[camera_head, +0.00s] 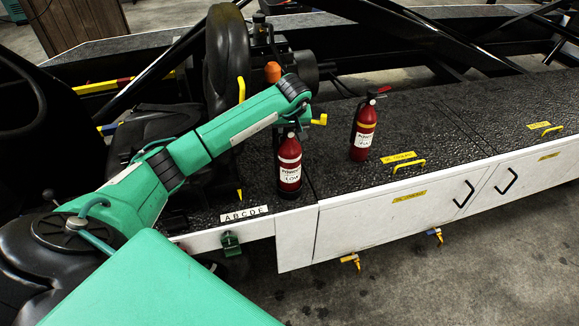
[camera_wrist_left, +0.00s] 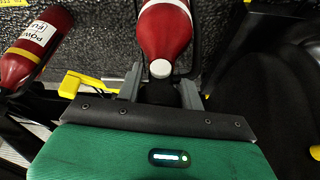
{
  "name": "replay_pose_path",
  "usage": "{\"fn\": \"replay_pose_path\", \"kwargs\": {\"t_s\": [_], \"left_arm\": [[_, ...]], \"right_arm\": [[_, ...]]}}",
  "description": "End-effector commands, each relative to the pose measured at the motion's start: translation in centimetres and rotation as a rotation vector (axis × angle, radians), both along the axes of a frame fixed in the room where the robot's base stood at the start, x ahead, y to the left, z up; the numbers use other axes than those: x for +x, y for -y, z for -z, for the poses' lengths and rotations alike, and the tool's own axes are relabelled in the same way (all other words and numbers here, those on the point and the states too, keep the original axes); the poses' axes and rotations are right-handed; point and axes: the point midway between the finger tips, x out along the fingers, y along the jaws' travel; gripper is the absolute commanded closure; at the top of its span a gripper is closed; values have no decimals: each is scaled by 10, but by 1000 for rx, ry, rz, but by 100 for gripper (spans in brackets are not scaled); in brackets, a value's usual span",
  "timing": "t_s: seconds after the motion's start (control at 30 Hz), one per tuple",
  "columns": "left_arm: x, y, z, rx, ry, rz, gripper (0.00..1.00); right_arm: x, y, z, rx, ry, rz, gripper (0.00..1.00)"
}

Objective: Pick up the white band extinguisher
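The white band extinguisher (camera_head: 289,172) is a red cylinder standing upright on the black textured deck, near its front edge. My left gripper (camera_head: 291,122) is right above it, at its black head. In the left wrist view the extinguisher's red shoulder (camera_wrist_left: 165,32) and white round part show ahead of the gripper (camera_wrist_left: 162,90). The grey fingers stand apart on either side of the black head; contact cannot be made out. A second red extinguisher (camera_head: 363,135) stands upright to the right; its yellow band shows in the wrist view (camera_wrist_left: 27,52). My right gripper is not in view.
White cabinet fronts (camera_head: 395,220) run along the deck's front. Yellow handles (camera_head: 409,165) stick up from the deck, which is mostly clear to the right.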

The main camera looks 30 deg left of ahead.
Motion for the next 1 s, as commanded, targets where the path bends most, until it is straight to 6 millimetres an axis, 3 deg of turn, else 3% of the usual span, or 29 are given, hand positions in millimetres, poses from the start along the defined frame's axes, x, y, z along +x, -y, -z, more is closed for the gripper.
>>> {"fn": "replay_pose_path", "kwargs": {"t_s": [0.03,0.13,0.67,1.0], "left_arm": [[0,0,0,0,0,0,81],[0,0,0,0,0,0,100],[1,0,-5,0,5,-1,100],[1,-1,-31,2,8,-1,100]], "right_arm": [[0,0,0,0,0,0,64],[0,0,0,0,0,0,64],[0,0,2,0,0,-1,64],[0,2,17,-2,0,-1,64]]}}
